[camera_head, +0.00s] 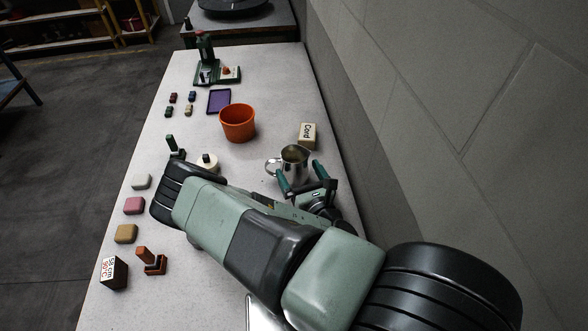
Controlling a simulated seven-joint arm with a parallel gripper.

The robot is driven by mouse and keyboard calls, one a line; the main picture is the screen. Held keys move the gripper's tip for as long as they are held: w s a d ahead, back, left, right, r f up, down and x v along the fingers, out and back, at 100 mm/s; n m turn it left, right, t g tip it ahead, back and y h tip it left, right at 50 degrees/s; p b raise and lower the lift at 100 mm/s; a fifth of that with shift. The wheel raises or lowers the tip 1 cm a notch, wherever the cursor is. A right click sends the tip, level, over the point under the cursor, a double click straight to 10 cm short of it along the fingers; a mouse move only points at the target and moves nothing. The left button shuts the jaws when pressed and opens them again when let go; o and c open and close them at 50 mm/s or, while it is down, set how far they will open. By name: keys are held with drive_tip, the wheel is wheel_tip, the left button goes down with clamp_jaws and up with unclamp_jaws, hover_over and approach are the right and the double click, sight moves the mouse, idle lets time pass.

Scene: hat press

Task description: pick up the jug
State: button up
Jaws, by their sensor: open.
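The jug (294,160) is a shiny metal pitcher with a loop handle on its left side. It stands upright on the table near the wall side. My gripper (300,174) is open, with one green finger to the left of the jug's lower part and the other to its right. The fingers are close to the jug. I cannot tell whether they touch it. The jug's lower part is partly hidden by my gripper.
An orange pot (238,123) and a "Cord" block (308,134) stand beyond the jug. A white round item (207,162) sits left, near my arm. A purple tray (219,101) and several small blocks lie further off. The wall (430,110) runs along the right.

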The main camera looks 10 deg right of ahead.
sight(290, 155)
drive_tip(key=x, duration=0.5)
drive_tip(key=shift+w+f, duration=0.2)
drive_tip(key=shift+f, duration=0.05)
drive_tip(key=c, duration=1)
drive_tip(key=shift+c, duration=0.4)
drive_tip(key=shift+r, duration=0.15)
